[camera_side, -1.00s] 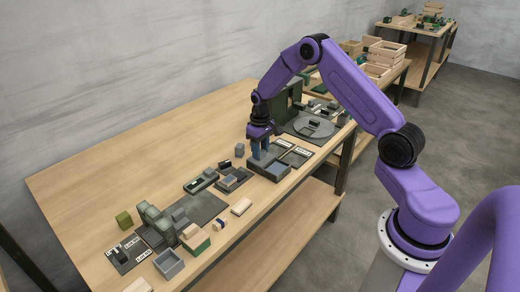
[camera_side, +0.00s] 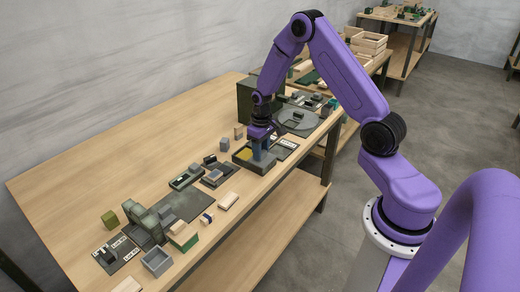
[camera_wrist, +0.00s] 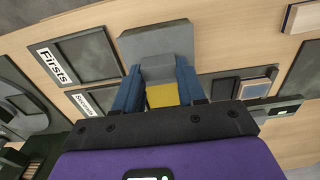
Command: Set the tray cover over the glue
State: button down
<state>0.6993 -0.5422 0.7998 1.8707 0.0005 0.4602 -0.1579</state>
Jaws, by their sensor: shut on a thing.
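My gripper (camera_side: 259,153) is over the dark tray (camera_side: 240,164) at the right part of the bench. Its blue fingers (camera_wrist: 157,88) are shut on a grey block-like piece, the tray cover (camera_wrist: 157,43), in the wrist view. The yellow glue (camera_side: 245,154) shows in the tray, left of the fingers in the side view. It also shows between the fingers in the wrist view (camera_wrist: 162,95), partly hidden by the cover and my gripper. In the side view the cover is mostly hidden by the fingers, so its contact with the tray is unclear.
Flat trays labelled "Firsts" (camera_wrist: 86,57) and "Seconds" (camera_wrist: 78,102) lie beside it. A round grey plate (camera_side: 297,121) and a dark green upright box (camera_side: 246,101) stand behind. Small trays and blocks (camera_side: 215,174) lie to the left. The bench's far left is clear.

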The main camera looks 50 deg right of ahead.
jog(key=c, duration=0.8)
grip_release()
jog(key=shift+s, duration=0.35)
jog(key=shift+o, duration=0.8)
jog(key=shift+w, duration=0.1)
notch_tip(320, 180, up, 17)
jog(key=shift+r, duration=0.2)
jog(key=s+a+r+n, duration=0.1)
jog(key=s+a+n, duration=0.2)
jog(key=s+a, duration=0.45)
jog(key=s+a+r+n, duration=0.25)
jog(key=s+a, duration=0.25)
jog(key=a, duration=0.5)
jog(key=s+a+f+n, duration=0.1)
jog(key=s+n, duration=0.6)
jog(key=s, duration=1.1)
jog(key=shift+a+f, duration=0.25)
jog(key=shift+a, duration=0.4)
